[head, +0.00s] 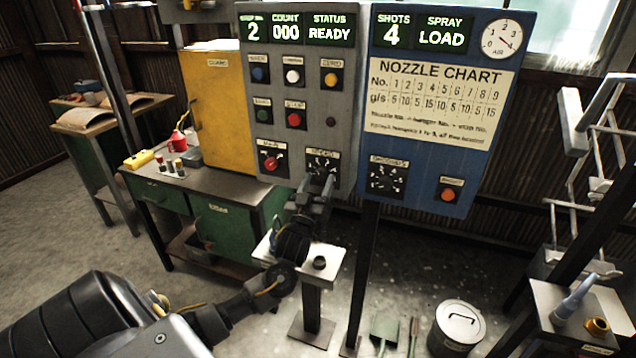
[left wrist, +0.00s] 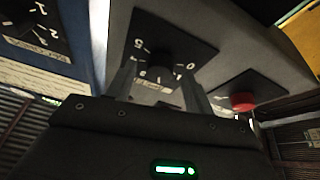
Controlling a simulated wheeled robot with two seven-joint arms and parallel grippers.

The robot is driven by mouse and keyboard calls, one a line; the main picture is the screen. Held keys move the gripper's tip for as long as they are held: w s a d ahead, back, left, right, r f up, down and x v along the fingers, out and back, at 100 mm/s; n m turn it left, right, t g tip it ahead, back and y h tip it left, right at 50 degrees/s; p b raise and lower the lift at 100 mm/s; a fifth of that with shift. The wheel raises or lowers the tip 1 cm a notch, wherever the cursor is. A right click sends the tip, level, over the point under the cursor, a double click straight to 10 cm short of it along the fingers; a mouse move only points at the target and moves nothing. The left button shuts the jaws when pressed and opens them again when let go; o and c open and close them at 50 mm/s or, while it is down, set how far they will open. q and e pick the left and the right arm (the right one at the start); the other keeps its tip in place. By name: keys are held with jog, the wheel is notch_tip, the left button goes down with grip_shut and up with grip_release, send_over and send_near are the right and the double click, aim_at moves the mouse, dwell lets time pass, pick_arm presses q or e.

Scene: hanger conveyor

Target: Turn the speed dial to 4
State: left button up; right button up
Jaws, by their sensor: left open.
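The speed dial (head: 322,163) is a black plate with white marks, low on the grey control panel (head: 330,95). Its label is hard to read. In the left wrist view its dark knob (left wrist: 158,66) shows close up and upside down, with a 5 at left and a 0 at right. The pointer setting cannot be made out. My left gripper (head: 318,187) is at the dial, fingers pointing to the panel. In the left wrist view the open fingers (left wrist: 160,90) stand on either side of the knob, apparently clear of it. My right gripper is not in view.
A red knob (head: 271,163) sits left of the dial, with several buttons above. The blue panel (head: 440,110) with another dial (head: 386,179) stands close on the right. A small post table (head: 334,268) is below my gripper. A green bench (head: 222,200) stands left.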

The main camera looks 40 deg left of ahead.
pick_arm(q)
jog(key=shift+c, duration=0.2)
jog(key=c, duration=0.9)
jog(key=shift+c, duration=0.2)
